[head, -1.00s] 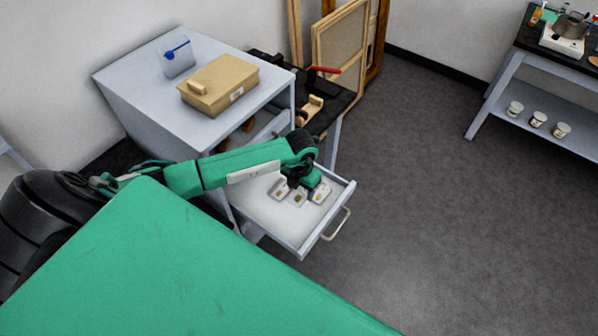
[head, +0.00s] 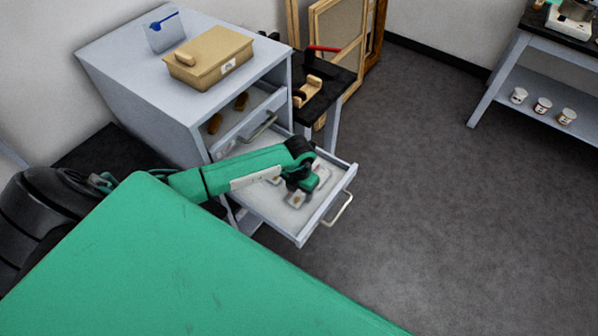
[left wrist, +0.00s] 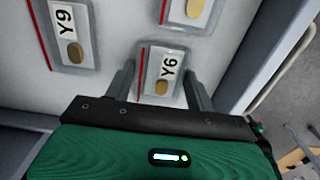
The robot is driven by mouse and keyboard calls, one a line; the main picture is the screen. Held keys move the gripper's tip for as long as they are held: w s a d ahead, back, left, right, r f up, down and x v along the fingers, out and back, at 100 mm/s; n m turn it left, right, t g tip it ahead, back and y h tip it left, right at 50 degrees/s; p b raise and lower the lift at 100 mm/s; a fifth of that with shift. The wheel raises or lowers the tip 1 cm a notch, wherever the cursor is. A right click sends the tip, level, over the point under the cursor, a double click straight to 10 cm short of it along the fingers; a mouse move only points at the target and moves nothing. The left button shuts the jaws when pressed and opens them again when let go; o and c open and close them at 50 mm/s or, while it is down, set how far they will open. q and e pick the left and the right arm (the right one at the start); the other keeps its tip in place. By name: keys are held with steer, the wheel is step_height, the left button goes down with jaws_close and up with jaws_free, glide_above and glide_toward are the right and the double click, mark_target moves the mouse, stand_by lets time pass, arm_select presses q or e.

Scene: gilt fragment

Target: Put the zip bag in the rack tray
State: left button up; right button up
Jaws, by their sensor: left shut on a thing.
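My left gripper (head: 302,191) is down in the open drawer (head: 262,209) of a grey cabinet. In the left wrist view its two fingers (left wrist: 160,80) are on either side of a small clear zip bag (left wrist: 169,68), shut on it. This bag has a white label reading Y6, a red edge stripe and a tan oval piece. A similar bag reading Y9 (left wrist: 75,50) lies to its left, and another bag (left wrist: 193,9) lies above it, its label cut off. In the head view my gripper partly hides the bags. I cannot identify a rack tray. My right gripper is not in view.
A drawer above (head: 240,130) is partly open. A side table (head: 515,75) with several white cups stands at right. The floor between is clear.

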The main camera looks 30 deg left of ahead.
mark_target(299, 193)
arm_select(q)
steer(key=shift+f, duration=0.1)
steer(key=o, duration=1)
steer(key=shift+c, duration=0.2)
steer(key=shift+r, duration=0.2)
step_height(299, 193, up, 12)
steer(key=b, duration=0.3)
